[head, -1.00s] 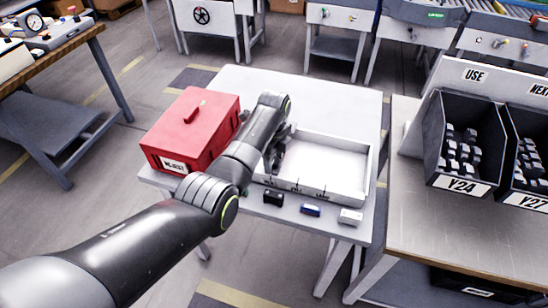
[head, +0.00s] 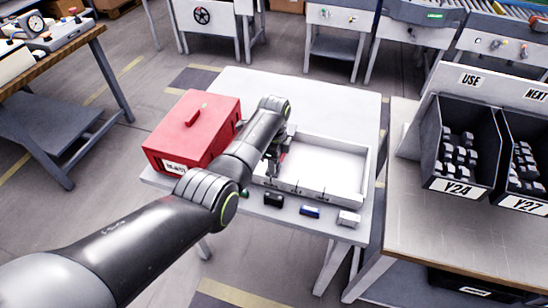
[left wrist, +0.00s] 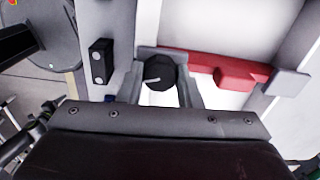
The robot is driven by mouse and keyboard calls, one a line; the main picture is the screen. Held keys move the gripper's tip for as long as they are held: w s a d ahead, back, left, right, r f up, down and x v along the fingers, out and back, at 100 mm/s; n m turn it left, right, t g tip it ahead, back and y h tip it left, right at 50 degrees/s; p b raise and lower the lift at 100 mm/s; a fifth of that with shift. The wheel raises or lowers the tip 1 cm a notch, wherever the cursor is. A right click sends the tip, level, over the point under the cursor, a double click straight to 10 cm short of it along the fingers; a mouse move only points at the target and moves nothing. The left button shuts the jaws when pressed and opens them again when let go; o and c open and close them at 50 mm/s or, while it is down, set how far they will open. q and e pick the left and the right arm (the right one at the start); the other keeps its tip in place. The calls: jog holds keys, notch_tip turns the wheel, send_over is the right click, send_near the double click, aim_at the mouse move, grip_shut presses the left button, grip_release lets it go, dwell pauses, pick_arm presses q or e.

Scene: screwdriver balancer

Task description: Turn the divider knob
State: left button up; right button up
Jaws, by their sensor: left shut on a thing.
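The divider knob (left wrist: 158,74) is round and black with a pale pointer line, seen from above in the left wrist view. My left gripper (left wrist: 163,66) is shut on it, one grey finger on each side. A red bar (left wrist: 222,72), which looks like the divider, runs to the right from the gripper across a white floor. In the head view my left gripper (head: 272,170) is low at the left end of the white tray (head: 325,192), and my arm partly hides it. The knob cannot be made out there. My right gripper is not in view.
A red box (head: 195,130) with a handle stands left of the tray on the white table (head: 330,95). A black block (head: 273,200), a blue block (head: 310,211) and a pale block (head: 349,218) lie along the front edge. Black bins (head: 462,150) stand on the right bench.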

pick_arm(q)
jog(key=n+p, duration=0.1)
jog(key=n, duration=0.3)
jog(key=shift+r+n, duration=0.1)
jog(key=shift+n, duration=0.3)
jog(key=n+p, duration=0.1)
jog(key=n, duration=0.8)
jog(key=shift+p, duration=0.3)
jog(key=n, duration=0.5)
jog(key=shift+n, duration=0.3)
jog(key=o, duration=1)
jog(key=shift+c, duration=0.2)
